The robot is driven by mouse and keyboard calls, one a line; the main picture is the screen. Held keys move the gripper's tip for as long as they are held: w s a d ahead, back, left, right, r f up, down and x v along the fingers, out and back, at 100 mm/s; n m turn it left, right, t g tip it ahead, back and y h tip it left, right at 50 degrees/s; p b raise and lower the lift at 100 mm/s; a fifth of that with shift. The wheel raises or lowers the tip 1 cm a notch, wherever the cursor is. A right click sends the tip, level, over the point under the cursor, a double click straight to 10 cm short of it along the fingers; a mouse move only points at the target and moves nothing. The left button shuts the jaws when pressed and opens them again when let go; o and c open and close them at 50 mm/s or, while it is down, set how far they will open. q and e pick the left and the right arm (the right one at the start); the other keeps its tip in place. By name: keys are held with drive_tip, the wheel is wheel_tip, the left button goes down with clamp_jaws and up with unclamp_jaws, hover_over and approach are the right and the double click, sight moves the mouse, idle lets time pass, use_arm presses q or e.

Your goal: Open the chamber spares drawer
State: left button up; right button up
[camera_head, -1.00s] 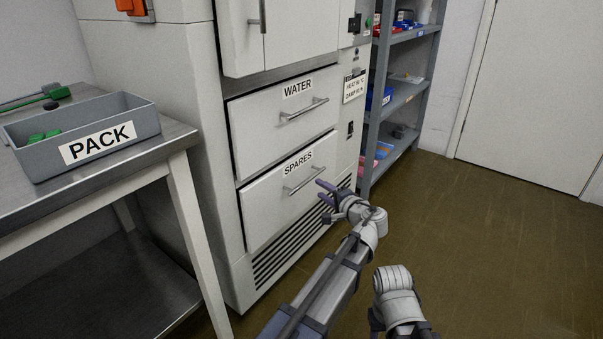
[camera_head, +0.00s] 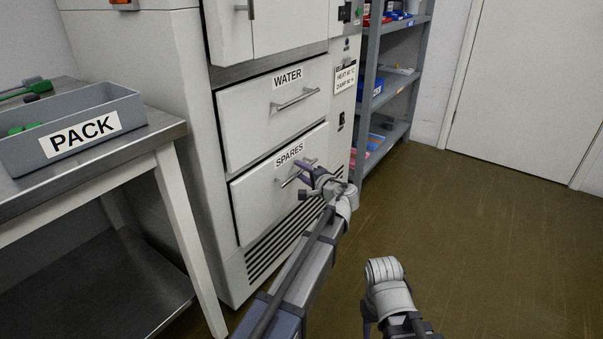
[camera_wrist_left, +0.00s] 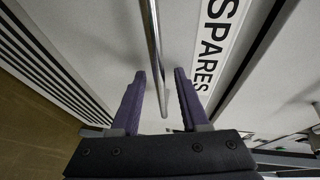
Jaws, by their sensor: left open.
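The spares drawer (camera_head: 257,205) is the lower drawer of the white chamber, labelled SPARES (camera_head: 289,154), and its front sits flush and shut. Its metal bar handle (camera_head: 288,181) is partly hidden by my left gripper (camera_head: 305,169) in the head view. My left gripper is open at the handle. In the left wrist view, the handle (camera_wrist_left: 153,45) runs between the two purple fingers of the left gripper (camera_wrist_left: 160,72), with the SPARES label (camera_wrist_left: 211,50) to the right. I cannot tell whether a finger touches the bar. Part of my right arm shows at the bottom, without its gripper clearly visible.
The water drawer (camera_head: 270,115) above is shut. A steel table (camera_head: 160,135) with a grey PACK bin (camera_head: 125,107) stands left. A grey shelf unit (camera_head: 368,90) stands right of the chamber. The brown floor (camera_head: 470,240) at right is clear.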

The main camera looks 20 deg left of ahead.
use_arm(q)
drive_tip(key=shift+c, duration=0.2)
clamp_jaws()
idle(1.3)
